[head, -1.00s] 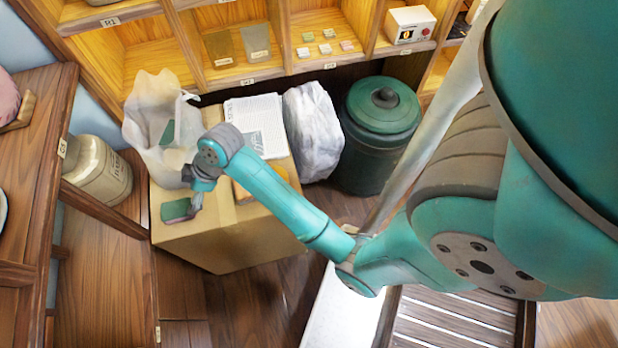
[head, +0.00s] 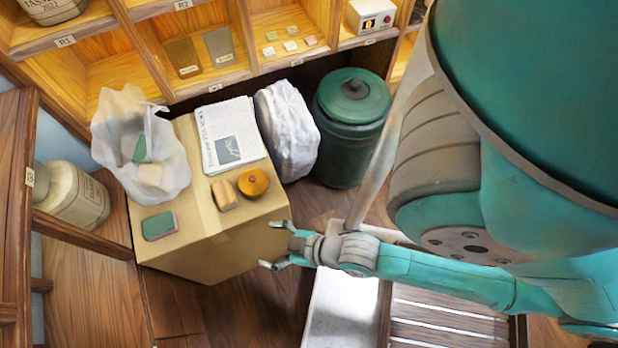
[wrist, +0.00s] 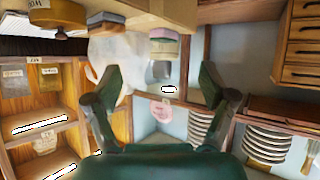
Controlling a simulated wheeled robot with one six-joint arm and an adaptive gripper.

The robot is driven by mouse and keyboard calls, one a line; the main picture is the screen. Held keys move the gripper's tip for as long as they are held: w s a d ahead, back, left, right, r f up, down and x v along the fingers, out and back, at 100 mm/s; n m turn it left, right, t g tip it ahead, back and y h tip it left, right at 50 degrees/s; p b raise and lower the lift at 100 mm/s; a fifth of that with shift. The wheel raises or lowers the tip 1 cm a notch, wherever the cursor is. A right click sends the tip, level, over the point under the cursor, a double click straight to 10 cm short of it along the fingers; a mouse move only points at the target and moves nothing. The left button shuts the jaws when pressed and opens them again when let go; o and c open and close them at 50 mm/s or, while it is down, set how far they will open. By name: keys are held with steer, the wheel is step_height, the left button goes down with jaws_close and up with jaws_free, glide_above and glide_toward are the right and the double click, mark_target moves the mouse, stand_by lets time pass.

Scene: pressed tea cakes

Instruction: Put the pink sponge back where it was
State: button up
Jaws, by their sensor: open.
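The pink sponge (head: 160,226), with a green pad on top and pink at its side, lies flat on the near left part of the cardboard box (head: 205,262). In the wrist view a pink and green block (wrist: 163,40), which looks like this sponge, shows at the top, beyond my fingertips. My gripper (head: 272,245) is open and empty, off the right side of the box and well apart from the sponge. Its two spread fingers show in the wrist view (wrist: 160,90).
On the box are a whitish bag (head: 165,165) with green and beige pieces in it, a newspaper (head: 232,135), a tan block (head: 225,194) and a round orange-yellow thing (head: 253,183). A crumpled white sack (head: 287,130) and green canister (head: 352,125) stand behind. Shelves line the back.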

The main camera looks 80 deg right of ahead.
steer(key=s+r+t, duration=0.2)
steer(key=s+r, duration=0.7)
steer(key=r, duration=0.2)
steer(key=shift+s+a+r+t, duration=0.15)
steer(key=shift+s+a+t, duration=0.2)
steer(key=shift+s+t, duration=0.05)
stand_by(0.5)
